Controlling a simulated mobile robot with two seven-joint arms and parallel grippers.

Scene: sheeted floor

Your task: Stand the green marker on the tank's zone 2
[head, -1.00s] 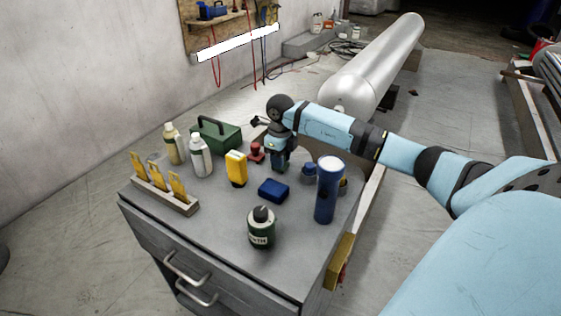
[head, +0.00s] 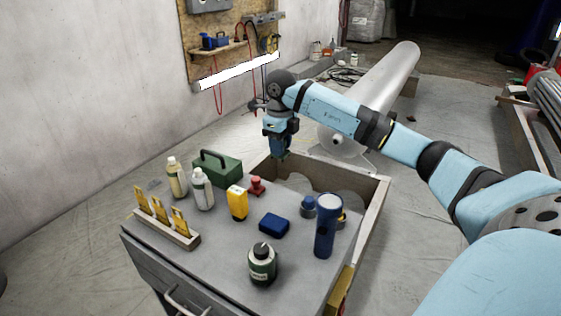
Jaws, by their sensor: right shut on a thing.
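My right gripper (head: 281,153) points down in the air beyond the cart's far edge. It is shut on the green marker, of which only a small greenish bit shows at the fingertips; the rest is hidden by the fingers. The tank (head: 385,85), a long silver cylinder, lies on its side on the floor behind my right arm. Its near rounded end faces me, and the gripper is to the left of that end, apart from it. No zone markings can be made out on it. My left gripper is not in view.
The grey cart (head: 205,245) holds two bottles, a green toolbox (head: 217,168), a yellow device (head: 237,203), a blue box (head: 273,223), a blue cylinder (head: 325,238) and a dark green jar (head: 262,266). Sheeted floor is free left of the tank.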

